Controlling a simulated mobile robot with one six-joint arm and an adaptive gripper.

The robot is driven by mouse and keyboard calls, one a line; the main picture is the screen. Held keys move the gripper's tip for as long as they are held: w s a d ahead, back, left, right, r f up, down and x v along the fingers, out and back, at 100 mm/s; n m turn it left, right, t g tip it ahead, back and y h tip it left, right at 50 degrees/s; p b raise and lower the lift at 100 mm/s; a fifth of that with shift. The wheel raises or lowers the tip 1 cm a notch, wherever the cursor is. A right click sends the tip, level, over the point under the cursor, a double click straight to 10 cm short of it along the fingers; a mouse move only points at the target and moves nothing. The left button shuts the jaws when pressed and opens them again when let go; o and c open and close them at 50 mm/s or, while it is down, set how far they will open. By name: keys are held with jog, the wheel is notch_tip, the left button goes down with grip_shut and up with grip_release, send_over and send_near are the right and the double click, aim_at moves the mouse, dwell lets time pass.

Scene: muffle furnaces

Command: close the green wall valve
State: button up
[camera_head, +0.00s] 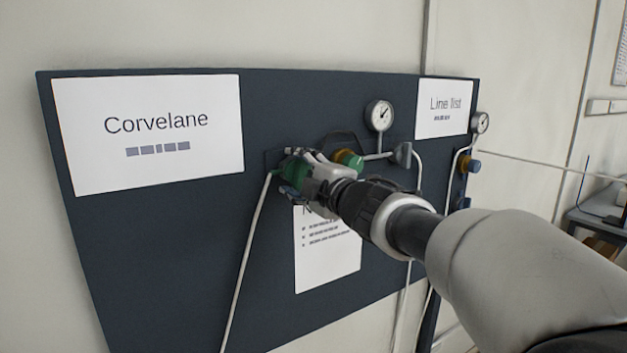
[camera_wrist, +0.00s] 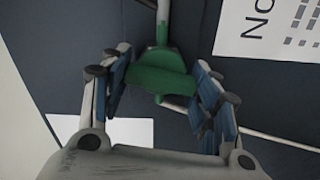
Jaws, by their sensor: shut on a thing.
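The green wall valve (camera_head: 294,168) is on the dark blue wall panel, left of the gauges. It is partly hidden behind my gripper (camera_head: 308,178) in the head view. In the wrist view the green valve handle (camera_wrist: 160,82) lies between the two blue-padded fingers of my gripper (camera_wrist: 163,92). The fingers are shut on the handle, one on each side. A green stem and pale pipe run from the handle toward the top of the wrist view.
Right of the valve are another green fitting with a yellow collar (camera_head: 350,159), a round gauge (camera_head: 380,115) and a grey knob (camera_head: 403,154). Thin pipes run downward.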

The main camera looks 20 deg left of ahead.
jog(key=shift+f+n+b, duration=0.1)
jog(key=shift+n+b, duration=0.35)
jog(key=shift+n, duration=0.65)
jog(key=o, duration=1.1)
jog(key=v, duration=1.2)
